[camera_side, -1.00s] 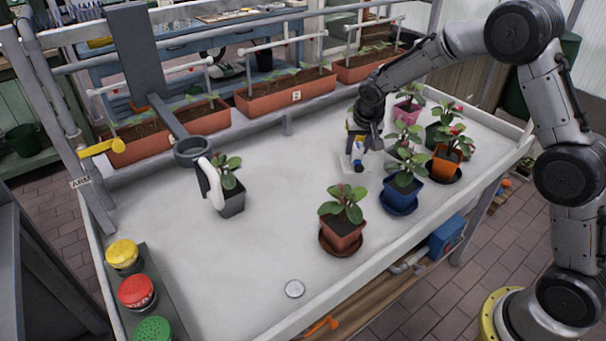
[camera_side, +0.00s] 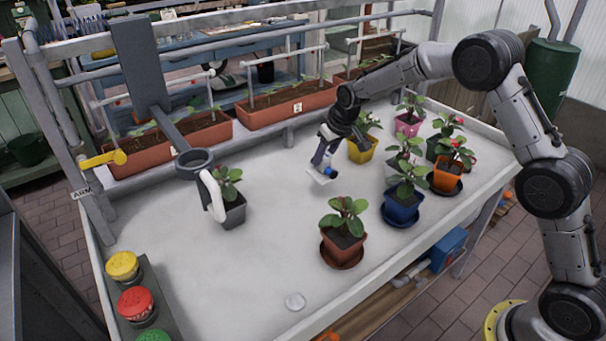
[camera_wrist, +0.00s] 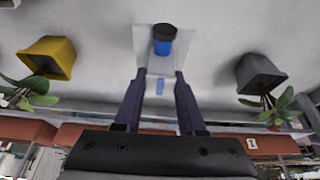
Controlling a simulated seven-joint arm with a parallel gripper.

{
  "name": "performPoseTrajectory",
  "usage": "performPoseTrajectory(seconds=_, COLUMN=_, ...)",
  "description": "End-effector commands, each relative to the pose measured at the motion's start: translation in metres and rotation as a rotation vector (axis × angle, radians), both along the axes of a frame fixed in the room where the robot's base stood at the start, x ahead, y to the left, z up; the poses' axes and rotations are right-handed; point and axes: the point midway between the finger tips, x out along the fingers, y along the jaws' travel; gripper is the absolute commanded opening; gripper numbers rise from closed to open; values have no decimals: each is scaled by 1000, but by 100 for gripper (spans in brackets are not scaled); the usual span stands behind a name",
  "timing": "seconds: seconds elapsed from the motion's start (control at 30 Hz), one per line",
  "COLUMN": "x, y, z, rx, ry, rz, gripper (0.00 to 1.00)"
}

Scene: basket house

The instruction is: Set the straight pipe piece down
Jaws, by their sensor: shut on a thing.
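A yellow pot (camera_side: 361,151) is right of my gripper, with more potted plants beyond. A terracotta pot (camera_side: 342,247) stands nearer the front. The middle bench is mostly clear.

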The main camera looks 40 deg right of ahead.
Motion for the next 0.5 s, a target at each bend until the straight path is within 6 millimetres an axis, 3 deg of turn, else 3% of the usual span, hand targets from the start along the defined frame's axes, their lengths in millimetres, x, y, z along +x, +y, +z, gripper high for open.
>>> performPoseTrajectory(seconds=0.27, x=51, y=-1, z=-23, rx=-1, ry=-1, rz=0, gripper=0)
performPoseTrajectory(seconds=0.5, x=80, y=-2, z=-60, rx=-1, ry=0, rz=0, gripper=0)
